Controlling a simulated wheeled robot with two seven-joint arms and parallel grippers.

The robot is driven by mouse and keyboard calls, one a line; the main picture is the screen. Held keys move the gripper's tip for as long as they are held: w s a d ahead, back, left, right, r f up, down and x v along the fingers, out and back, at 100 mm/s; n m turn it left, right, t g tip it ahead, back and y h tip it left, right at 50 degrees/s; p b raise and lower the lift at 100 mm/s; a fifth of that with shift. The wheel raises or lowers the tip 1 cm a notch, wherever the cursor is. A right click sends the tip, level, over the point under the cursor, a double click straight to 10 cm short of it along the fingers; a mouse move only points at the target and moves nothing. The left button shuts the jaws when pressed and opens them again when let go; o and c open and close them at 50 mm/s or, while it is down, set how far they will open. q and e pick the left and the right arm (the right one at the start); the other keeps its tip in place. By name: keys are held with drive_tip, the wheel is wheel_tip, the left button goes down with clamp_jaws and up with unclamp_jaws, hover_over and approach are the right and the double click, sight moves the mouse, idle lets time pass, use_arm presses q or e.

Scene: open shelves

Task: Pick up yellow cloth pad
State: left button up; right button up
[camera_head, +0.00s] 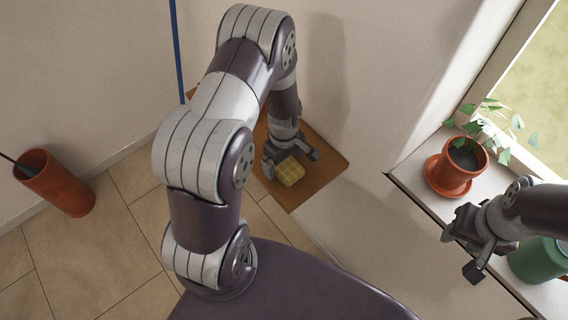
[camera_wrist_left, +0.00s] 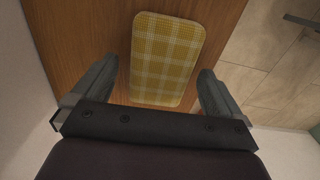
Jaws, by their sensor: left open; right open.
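The yellow cloth pad (camera_head: 290,171) lies on a wooden shelf (camera_head: 325,160) in the head view. In the left wrist view the pad (camera_wrist_left: 165,55) shows a yellow and white check pattern and rounded corners, lying on the wood (camera_wrist_left: 75,40). My left gripper (camera_head: 289,165) is open, with its two fingers on either side of the pad's near end; in the wrist view the gripper (camera_wrist_left: 158,90) shows a gap between each finger and the pad. I cannot tell its exact height above the shelf. My right gripper (camera_head: 460,254) is open and empty beside the window sill.
A potted plant in a terracotta pot (camera_head: 455,172) and a green pot (camera_head: 538,259) stand on the window sill (camera_head: 425,167) at the right, near my right arm. A terracotta container (camera_head: 58,184) stands on the tiled floor at the left. A wall rises behind the shelf.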

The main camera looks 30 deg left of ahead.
use_arm(q)
drive_tip(key=shift+s+d, duration=0.1)
drive_tip(key=shift+c, duration=1.2)
drive_tip(key=shift+d+r, duration=0.1)
drive_tip(key=shift+r, duration=0.05)
drive_tip(key=c, duration=0.9)
drive_tip(key=shift+o, duration=0.2)
